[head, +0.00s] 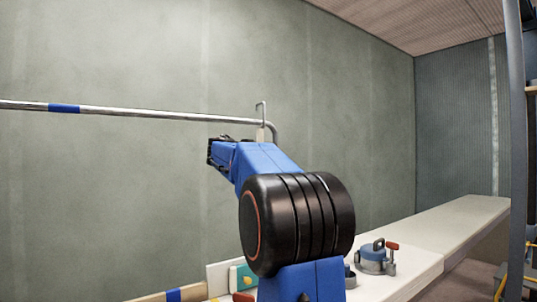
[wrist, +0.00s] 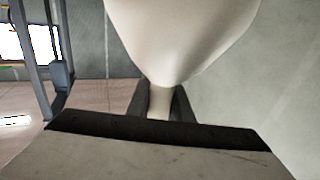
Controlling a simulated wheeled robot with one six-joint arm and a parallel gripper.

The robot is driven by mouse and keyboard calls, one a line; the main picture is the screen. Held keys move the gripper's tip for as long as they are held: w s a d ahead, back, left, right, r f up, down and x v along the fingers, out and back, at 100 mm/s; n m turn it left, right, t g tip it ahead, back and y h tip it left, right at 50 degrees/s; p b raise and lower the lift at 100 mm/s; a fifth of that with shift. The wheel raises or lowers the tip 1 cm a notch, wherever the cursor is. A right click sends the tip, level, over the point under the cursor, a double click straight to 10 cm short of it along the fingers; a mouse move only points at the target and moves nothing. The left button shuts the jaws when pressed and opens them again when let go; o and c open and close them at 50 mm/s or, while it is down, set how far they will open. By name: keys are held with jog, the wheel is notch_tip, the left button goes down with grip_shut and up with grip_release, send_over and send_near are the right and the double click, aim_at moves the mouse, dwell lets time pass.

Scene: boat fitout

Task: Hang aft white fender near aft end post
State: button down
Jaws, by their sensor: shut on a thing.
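A white fender (wrist: 185,35) fills the upper middle of the wrist view, its wide body tapering to a narrow neck. My gripper (wrist: 161,103) is shut on that neck, with one dark finger on each side. In the head view my arm hides the gripper and the fender's body. A metal rail (head: 150,113) runs across the head view and bends down at its right end into the end post (head: 274,132). A thin pale hook (head: 261,108) stands up at the rail close to this bend; I cannot tell whether it touches the rail.
A pale bench top (head: 450,222) runs back along the right. A blue-grey device with a red handle (head: 374,257) stands on it, right of my arm. A blue band (head: 64,108) marks the rail at left. A grey upright (head: 515,150) stands at the far right.

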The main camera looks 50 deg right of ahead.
jog(key=w+d+f, duration=0.2)
jog(key=w+f, duration=0.1)
jog(key=w, duration=0.8)
jog(key=shift+w+d, duration=0.25)
jog(key=shift+d, duration=0.1)
dwell(1.2)
jog(key=c, duration=1.5)
grip_release()
jog(key=shift+f, duration=0.1)
jog(key=s+a, duration=0.1)
jog(key=a, duration=0.4)
jog(key=s+a, duration=0.1)
jog(key=a, duration=1.1)
jog(key=shift+s+a, duration=0.1)
jog(key=shift+s, duration=0.3)
